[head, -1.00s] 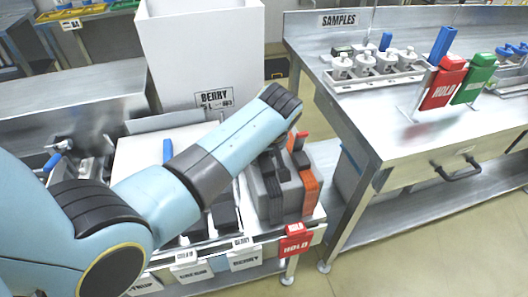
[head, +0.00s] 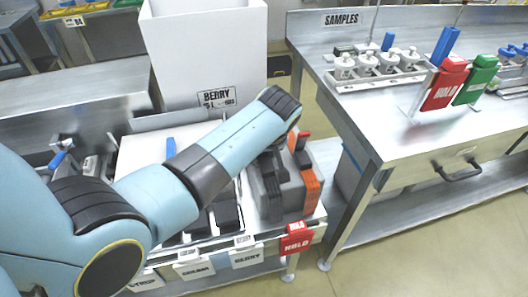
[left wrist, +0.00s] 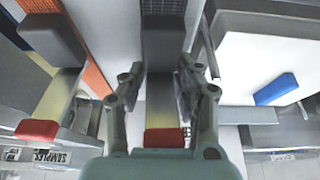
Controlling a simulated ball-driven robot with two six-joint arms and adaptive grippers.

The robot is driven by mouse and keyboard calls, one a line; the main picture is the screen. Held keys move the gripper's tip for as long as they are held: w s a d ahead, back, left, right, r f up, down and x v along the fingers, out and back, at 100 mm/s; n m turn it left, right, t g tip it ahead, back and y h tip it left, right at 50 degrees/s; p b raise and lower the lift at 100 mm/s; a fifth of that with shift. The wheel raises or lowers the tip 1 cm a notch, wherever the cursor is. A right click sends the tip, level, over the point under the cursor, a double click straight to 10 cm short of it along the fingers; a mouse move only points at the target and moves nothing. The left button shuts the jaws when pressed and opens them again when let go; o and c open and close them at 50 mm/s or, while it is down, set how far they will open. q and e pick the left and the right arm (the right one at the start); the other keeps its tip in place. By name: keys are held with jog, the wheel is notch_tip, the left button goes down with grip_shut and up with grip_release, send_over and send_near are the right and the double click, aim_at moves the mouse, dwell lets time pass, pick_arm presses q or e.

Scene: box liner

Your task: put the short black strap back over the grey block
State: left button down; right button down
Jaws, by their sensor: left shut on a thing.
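A grey block (head: 291,196) with dark bands on its front stands at the right end of the bench. My left arm reaches over it, and its gripper is hidden behind the arm in the head view. In the left wrist view my left gripper (left wrist: 163,78) has its fingers on both sides of a dark grey piece (left wrist: 163,45) and is shut on it. I cannot tell whether this piece is the short black strap or part of the block. My right gripper is not in view.
An orange block (head: 311,188) stands right beside the grey block. A red HOLD tag (head: 297,240) hangs at the bench front. Black bars (head: 229,216) lie to the left. A white box (head: 205,50) stands behind. The samples bench (head: 440,130) is to the right, across a gap.

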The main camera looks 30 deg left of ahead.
pick_arm(q)
jog(key=shift+r, duration=0.1)
dwell(0.3)
jog(key=c, duration=0.9)
grip_release()
jog(key=shift+o, duration=0.5)
jog(key=o, duration=0.4)
notch_tip(320, 180, up, 9)
jog(key=p, duration=0.9)
